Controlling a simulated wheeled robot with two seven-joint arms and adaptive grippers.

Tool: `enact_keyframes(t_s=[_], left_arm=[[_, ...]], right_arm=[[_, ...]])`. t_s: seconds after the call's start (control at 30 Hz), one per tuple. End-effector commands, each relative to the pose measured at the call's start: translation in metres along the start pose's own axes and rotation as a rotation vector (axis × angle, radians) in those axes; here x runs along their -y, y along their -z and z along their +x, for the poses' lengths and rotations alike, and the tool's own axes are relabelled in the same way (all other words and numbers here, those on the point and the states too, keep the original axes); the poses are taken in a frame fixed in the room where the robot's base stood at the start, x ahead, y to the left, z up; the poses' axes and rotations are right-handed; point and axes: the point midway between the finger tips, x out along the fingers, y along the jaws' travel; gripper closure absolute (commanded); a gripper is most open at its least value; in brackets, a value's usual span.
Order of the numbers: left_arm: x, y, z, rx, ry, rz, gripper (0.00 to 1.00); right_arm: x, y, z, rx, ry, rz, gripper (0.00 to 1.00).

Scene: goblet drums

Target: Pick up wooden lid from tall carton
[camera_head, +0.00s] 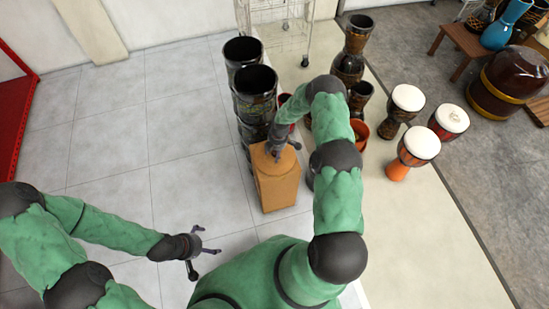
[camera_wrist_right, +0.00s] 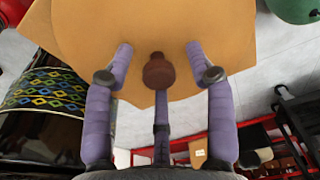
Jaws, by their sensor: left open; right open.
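The tall carton (camera_head: 277,192) is a tan-orange box standing on the floor in the middle of the head view. The round wooden lid (camera_head: 286,160) lies on its top, close to the carton's colour. The lid fills the upper part of the right wrist view (camera_wrist_right: 150,28), with a brown knob (camera_wrist_right: 158,72). My right gripper (camera_head: 275,154) is over the lid; its open purple fingers (camera_wrist_right: 160,52) stand on either side of the knob, apart from it. My left gripper (camera_head: 208,243) is open and empty above the floor, left of and nearer than the carton.
Dark drums (camera_head: 255,92) stand close behind the carton, one with a coloured pattern (camera_wrist_right: 45,95) beside my right gripper. White-topped drums (camera_head: 418,145) stand to the right. A wire rack (camera_head: 285,30) is at the back. The tiled floor on the left is clear.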

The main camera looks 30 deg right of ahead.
Motion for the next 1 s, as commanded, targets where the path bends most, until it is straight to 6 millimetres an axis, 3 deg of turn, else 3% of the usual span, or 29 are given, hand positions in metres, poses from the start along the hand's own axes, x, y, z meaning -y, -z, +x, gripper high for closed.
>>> enact_keyframes(t_s=[0.27,0.47,0.5,0.83,1.0], left_arm=[[0.0,0.0,0.0,0.0,0.0,0.0,0.02],[0.0,0.0,0.0,0.0,0.0,0.0,0.02],[0.0,0.0,0.0,0.0,0.0,0.0,0.02],[0.0,0.0,0.0,0.0,0.0,0.0,0.02],[-0.002,0.0,-0.005,0.0,0.0,0.0,0.02]], right_arm=[[-0.001,0.0,0.002,0.001,-0.002,0.001,0.44],[-0.001,0.0,0.002,0.0,-0.001,0.001,0.98],[-0.001,0.0,0.002,0.0,-0.001,0.001,1.0],[-0.001,0.0,0.001,0.0,-0.002,0.001,1.0],[-0.001,0.001,-0.009,0.001,-0.002,0.0,1.0]])
